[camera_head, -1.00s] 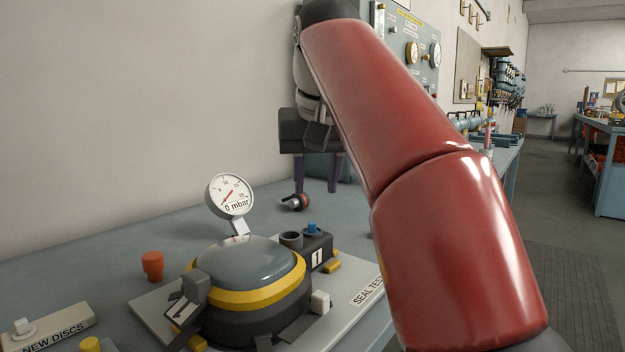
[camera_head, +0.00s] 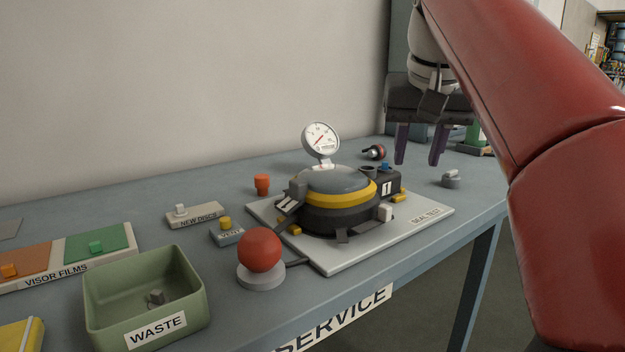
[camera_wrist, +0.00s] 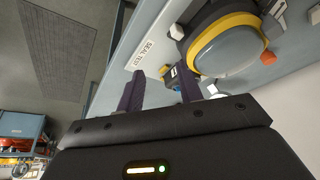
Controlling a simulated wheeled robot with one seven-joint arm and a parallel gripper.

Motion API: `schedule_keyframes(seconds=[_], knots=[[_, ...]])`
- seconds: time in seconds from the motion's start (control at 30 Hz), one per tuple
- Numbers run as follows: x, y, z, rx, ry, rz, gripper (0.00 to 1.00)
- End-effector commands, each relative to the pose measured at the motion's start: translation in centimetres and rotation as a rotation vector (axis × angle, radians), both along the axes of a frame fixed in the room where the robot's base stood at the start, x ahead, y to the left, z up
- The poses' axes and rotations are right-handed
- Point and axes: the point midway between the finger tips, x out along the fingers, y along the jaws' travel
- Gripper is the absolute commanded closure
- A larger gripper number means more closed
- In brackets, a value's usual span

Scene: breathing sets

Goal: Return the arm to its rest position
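My gripper (camera_head: 421,145) hangs above the back right part of the bench in the head view, fingers pointing down. Its two dark purple fingers stand apart with nothing between them, and they show spread in the wrist view too (camera_wrist: 160,88). My red arm reaches in from the right edge. The round seal test unit (camera_head: 340,200), dark with a yellow band and grey dome, sits left of the gripper on its pale plate (camera_head: 420,228). Its gauge (camera_head: 320,138) seems to point near zero.
The bench (camera_head: 225,262) holds a green waste bin (camera_head: 190,290) with a small grey piece inside, a red ball knob (camera_head: 259,250), a new discs block (camera_head: 196,214) and a visor films tray (camera_head: 100,262). A small grey part (camera_head: 451,180) lies below right of the gripper. A wall stands behind.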

Motion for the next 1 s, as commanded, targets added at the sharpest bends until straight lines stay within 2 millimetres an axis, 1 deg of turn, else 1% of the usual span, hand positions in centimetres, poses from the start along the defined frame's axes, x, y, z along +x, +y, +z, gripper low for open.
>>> schedule_keyframes(seconds=[0.17,0.37,0.47,0.57,0.67,0.7,0.77,0.8,0.87,0.9,1.0], knots=[[-0.9,-0.2,-1.0,0.003,-0.005,0.009,0.64],[-2.2,-0.5,-3.1,0.007,-0.014,0.024,0.64],[-3.3,-0.6,-4.8,0.009,-0.020,0.034,0.64],[-4.7,-0.6,-7.1,0.011,-0.029,0.047,0.64],[-6.9,-0.7,-10.5,0.012,-0.042,0.061,0.64],[-7.8,-0.6,-12.1,0.012,-0.048,0.068,0.64],[-9.3,-0.5,-14.8,0.011,-0.056,0.078,0.64],[-10.4,-0.5,-16.6,0.010,-0.061,0.085,0.64],[-12.0,-0.4,-19.4,0.007,-0.070,0.091,0.64],[-13.0,-0.3,-21.2,0.006,-0.075,0.096,0.64],[-15.2,-0.2,-25.3,-0.001,-0.085,0.105,0.64]])
